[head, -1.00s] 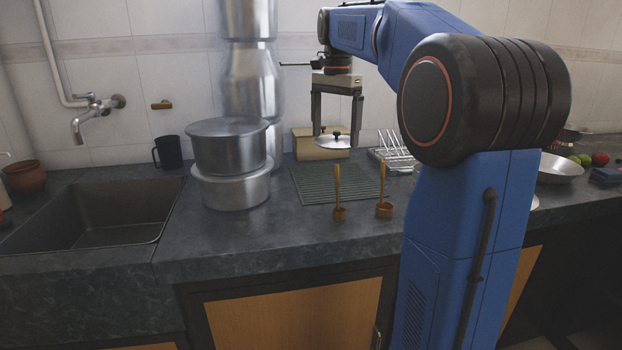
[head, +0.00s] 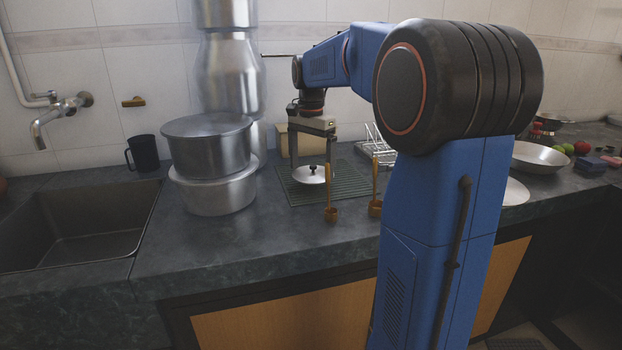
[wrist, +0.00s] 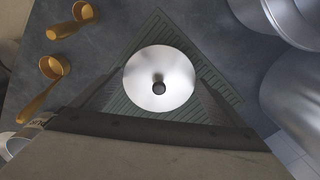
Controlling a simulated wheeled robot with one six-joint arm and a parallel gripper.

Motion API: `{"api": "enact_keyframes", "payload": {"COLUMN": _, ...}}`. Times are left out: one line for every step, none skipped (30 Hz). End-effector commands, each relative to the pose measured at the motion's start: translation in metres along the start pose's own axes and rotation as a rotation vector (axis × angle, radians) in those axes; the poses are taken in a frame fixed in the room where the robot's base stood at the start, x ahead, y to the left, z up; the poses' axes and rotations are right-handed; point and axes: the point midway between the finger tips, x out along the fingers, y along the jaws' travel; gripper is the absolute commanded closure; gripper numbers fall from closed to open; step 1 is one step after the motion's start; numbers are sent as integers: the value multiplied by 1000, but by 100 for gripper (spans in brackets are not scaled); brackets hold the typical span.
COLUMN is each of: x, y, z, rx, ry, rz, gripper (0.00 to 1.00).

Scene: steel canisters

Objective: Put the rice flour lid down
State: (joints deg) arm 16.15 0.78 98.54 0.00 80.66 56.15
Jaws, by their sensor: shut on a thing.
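I cannot tell whether the lid touches the mat. I cannot make out the rice flour canister.
Stacked steel pots (head: 213,193) are to the left, beside a tall steel canister stack (head: 232,75). A box (head: 300,142) and wire rack (head: 377,146) are behind.

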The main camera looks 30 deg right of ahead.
Motion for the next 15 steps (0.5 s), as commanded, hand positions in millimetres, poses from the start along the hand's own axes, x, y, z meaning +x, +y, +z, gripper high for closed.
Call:
{"api": "enact_keyframes", "payload": {"x": 3, "y": 0, "z": 0, "rx": 0, "ry": 0, "rz": 0, "gripper": 28}}
{"api": "enact_keyframes", "payload": {"x": 4, "y": 0, "z": 0, "rx": 0, "ry": 0, "rz": 0, "gripper": 28}}
{"api": "enact_keyframes", "payload": {"x": 6, "y": 0, "z": 0, "rx": 0, "ry": 0, "rz": 0, "gripper": 28}}
{"api": "enact_keyframes", "payload": {"x": 8, "y": 0, "z": 0, "rx": 0, "ry": -1, "rz": 1, "gripper": 28}}
{"api": "enact_keyframes", "payload": {"x": 10, "y": 0, "z": 0, "rx": 0, "ry": -1, "rz": 1, "gripper": 28}}
{"api": "enact_keyframes", "payload": {"x": 15, "y": 0, "z": 0, "rx": 0, "ry": -1, "rz": 1, "gripper": 28}}
{"api": "enact_keyframes", "payload": {"x": 19, "y": 0, "z": 0, "rx": 0, "ry": -1, "rz": 1, "gripper": 28}}
{"api": "enact_keyframes", "payload": {"x": 23, "y": 0, "z": 0, "rx": 0, "ry": -1, "rz": 2, "gripper": 28}}
{"api": "enact_keyframes", "payload": {"x": 28, "y": 0, "z": 0, "rx": 0, "ry": -1, "rz": 2, "gripper": 28}}
{"api": "enact_keyframes", "payload": {"x": 32, "y": 0, "z": 0, "rx": 0, "ry": -1, "rz": 2, "gripper": 28}}
{"api": "enact_keyframes", "payload": {"x": 36, "y": 0, "z": 0, "rx": 0, "ry": -1, "rz": 2, "gripper": 28}}
{"api": "enact_keyframes", "payload": {"x": 39, "y": 0, "z": 0, "rx": 0, "ry": -1, "rz": 2, "gripper": 28}}
{"api": "enact_keyframes", "payload": {"x": 40, "y": 0, "z": 0, "rx": 0, "ry": -1, "rz": 1, "gripper": 28}}
{"api": "enact_keyframes", "payload": {"x": 41, "y": 0, "z": 0, "rx": 0, "ry": 0, "rz": 0, "gripper": 28}}
{"api": "enact_keyframes", "payload": {"x": 41, "y": 0, "z": 0, "rx": 0, "ry": 0, "rz": 0, "gripper": 28}}
